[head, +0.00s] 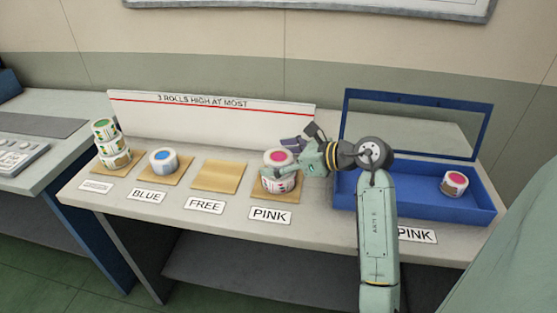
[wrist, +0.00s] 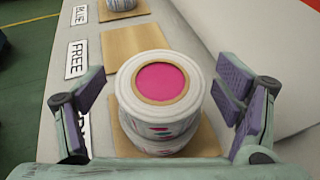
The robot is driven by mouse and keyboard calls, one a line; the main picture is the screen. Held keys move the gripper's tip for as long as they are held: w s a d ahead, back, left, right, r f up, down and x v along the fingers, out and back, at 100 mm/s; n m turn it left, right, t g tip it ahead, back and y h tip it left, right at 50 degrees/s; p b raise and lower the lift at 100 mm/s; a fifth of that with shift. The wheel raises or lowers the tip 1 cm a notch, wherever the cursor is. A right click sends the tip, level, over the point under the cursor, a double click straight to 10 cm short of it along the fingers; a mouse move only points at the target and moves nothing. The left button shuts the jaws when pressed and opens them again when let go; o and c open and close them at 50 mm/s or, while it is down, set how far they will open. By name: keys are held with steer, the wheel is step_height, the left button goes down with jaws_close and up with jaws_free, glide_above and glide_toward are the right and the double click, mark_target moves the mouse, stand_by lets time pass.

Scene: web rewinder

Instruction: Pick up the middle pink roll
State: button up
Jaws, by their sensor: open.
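Pink-cored white rolls stand stacked on the wooden square behind the PINK label. The top pink roll (head: 278,158) faces up with its pink core; it also shows in the wrist view (wrist: 166,83). At least one more roll (head: 277,185) is under it, slightly offset; in the wrist view its lower edge (wrist: 160,147) shows. My gripper (head: 298,156) is at the stack from the right and partly hides it. In the wrist view my gripper (wrist: 160,100) is open, one finger on each side of the stack, with gaps visible.
A blue tray (head: 415,218) on the right holds a single pink-cored roll (head: 453,183). A blue-cored roll (head: 163,161) and a stack topped in green (head: 104,128) stand left. The FREE square (head: 215,177) is empty. A white board (head: 210,120) stands behind.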

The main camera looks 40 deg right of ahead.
steer(key=c, duration=1.3)
